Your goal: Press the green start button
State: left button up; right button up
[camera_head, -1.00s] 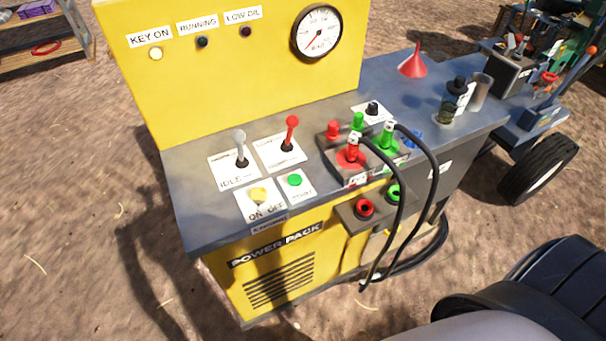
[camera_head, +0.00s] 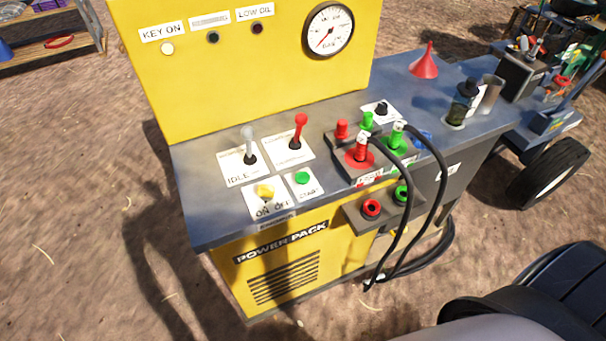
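The green start button (camera_head: 302,178) sits on a white plate marked START on the grey top of the yellow power pack (camera_head: 290,262). Left of it is the yellow ON/OFF key switch (camera_head: 265,191). Behind are a grey-knobbed lever (camera_head: 249,144) marked IDLE and a red lever (camera_head: 298,131). The KEY ON lamp (camera_head: 167,48) looks pale and lit; the running lamp (camera_head: 213,38) and low oil lamp (camera_head: 257,29) look dark. Neither of my grippers shows in the head view. Nothing covers the button.
Red and green hose couplings (camera_head: 362,151) with black hoses (camera_head: 407,230) stand right of the button. A red funnel (camera_head: 424,64) and a dark bottle (camera_head: 461,103) are on the top's right end. A gauge (camera_head: 328,30) is on the yellow back panel. A wheel (camera_head: 548,172) stands at right.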

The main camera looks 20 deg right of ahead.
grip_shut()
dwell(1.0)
